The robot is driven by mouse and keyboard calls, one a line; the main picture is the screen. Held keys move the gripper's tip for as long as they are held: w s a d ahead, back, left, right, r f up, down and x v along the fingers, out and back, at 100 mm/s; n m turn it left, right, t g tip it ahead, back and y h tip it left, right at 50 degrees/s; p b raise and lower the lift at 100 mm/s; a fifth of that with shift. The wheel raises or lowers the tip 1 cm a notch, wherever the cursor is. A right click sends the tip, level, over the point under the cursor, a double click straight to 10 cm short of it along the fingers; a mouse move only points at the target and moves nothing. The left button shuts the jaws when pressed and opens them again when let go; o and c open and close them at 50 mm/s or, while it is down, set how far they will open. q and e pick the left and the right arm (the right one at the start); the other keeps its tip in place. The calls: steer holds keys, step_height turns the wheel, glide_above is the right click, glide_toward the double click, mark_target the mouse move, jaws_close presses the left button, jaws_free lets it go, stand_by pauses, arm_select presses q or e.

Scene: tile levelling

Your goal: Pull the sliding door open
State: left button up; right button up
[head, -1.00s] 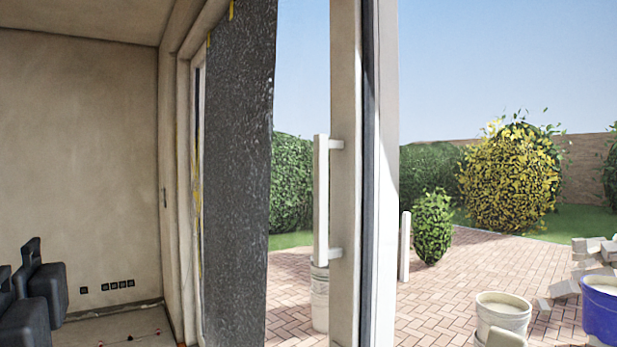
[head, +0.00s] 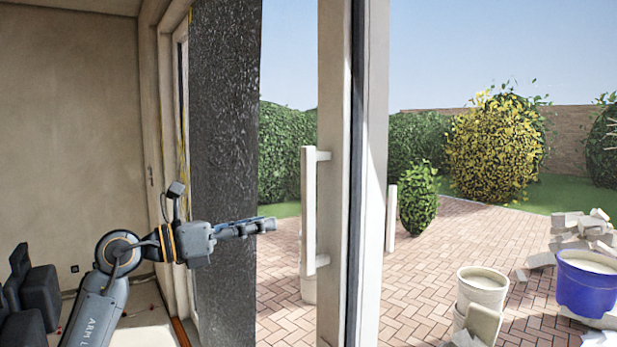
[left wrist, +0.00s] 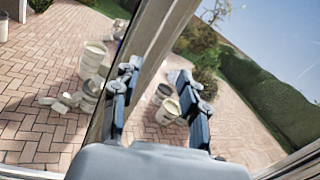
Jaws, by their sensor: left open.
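The sliding door's beige upright frame (head: 333,110) stands near the middle of the head view. A pale vertical bar handle (head: 307,205) is fixed to its left side by two short brackets. My left gripper (head: 274,224) reaches in from the left, level with the handle's middle and left of it in the picture. It looks apart from the handle, though the depth gap is hard to judge. In the left wrist view, my left gripper (left wrist: 156,72) is open and nothing is clamped in it. A tilted beige upright (left wrist: 150,45) shows beyond the fingers. My right gripper is out of view.
A dark speckled panel (head: 222,120) hangs left of the door, behind my left arm. Outside are brick paving (head: 430,270), a white bucket (head: 482,290), a blue bucket (head: 588,285), and a pile of blocks (head: 585,230). A second pale bar (head: 391,218) stands right of the door frame.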

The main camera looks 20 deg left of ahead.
arm_select(q)
steer(key=m+y, duration=0.2)
glide_toward(304, 192)
steer(key=v, duration=0.3)
steer(key=shift+t, duration=0.3)
steer(key=p+x, duration=0.2)
steer(key=x, duration=0.2)
steer(key=p+x, duration=0.2)
steer(key=x, duration=0.2)
steer(key=p+x, duration=0.2)
steer(key=x, duration=0.3)
steer(key=shift+f+p, duration=0.3)
steer(key=shift+w+d+f, duration=0.15)
steer(key=shift+w+d, duration=0.3)
jaws_close()
